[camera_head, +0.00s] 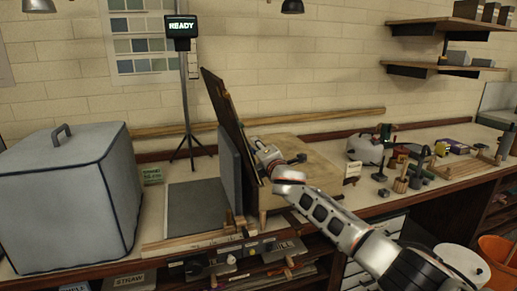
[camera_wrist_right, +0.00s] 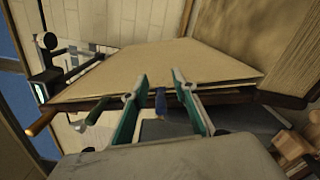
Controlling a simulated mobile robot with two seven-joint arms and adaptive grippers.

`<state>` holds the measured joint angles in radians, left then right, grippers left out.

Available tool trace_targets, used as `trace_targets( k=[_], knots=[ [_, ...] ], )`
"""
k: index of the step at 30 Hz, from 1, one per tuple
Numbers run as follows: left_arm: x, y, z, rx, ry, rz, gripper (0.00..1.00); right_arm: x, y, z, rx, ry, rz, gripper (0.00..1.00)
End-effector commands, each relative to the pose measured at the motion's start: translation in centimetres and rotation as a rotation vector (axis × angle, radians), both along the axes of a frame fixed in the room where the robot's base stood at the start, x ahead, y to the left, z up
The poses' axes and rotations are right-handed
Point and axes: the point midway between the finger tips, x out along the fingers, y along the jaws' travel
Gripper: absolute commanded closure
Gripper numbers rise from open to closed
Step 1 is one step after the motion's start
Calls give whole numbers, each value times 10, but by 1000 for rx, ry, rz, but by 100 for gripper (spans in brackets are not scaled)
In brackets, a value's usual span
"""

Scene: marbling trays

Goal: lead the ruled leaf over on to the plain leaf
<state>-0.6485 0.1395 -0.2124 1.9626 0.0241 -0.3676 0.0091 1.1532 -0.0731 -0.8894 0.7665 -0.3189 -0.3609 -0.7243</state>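On the bench in the head view a flat grey leaf (camera_head: 193,208) lies left of an upright grey panel (camera_head: 229,165). A dark brown board (camera_head: 222,100) stands tilted just behind it. I cannot tell which leaf is ruled. My right gripper (camera_head: 268,157) is at the right side of these upright leaves. In the right wrist view its green-padded fingers (camera_wrist_right: 161,108) are open, with a blue tab (camera_wrist_right: 161,101) between them and a gap visible on each side. The tab projects from the edge of stacked tan leaves (camera_wrist_right: 165,72). My left gripper is not in view.
A green tab (camera_wrist_right: 98,112) and a wooden tab (camera_wrist_right: 42,123) stick out beside the blue one. A tan block (camera_head: 315,172) stands right of the leaves, a grey covered box (camera_head: 65,195) at the left. Small tools crowd the bench's right side. A READY display (camera_head: 181,26) stands behind.

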Motion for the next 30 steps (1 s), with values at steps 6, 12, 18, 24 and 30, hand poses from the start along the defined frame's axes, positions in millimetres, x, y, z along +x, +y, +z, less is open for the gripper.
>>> trace_targets(
  k=[6,12,18,24,30],
  knots=[
    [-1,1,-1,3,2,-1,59,0,-1,0,0,0,0,72],
    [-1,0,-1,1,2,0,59,-3,-2,0,0,-1,-2,72],
    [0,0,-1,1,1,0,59,-9,-4,1,1,-2,-1,72],
    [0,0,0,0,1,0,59,-15,-6,1,2,-2,-1,72],
    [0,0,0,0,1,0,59,-22,-9,0,-1,-1,-1,72]
  ],
)
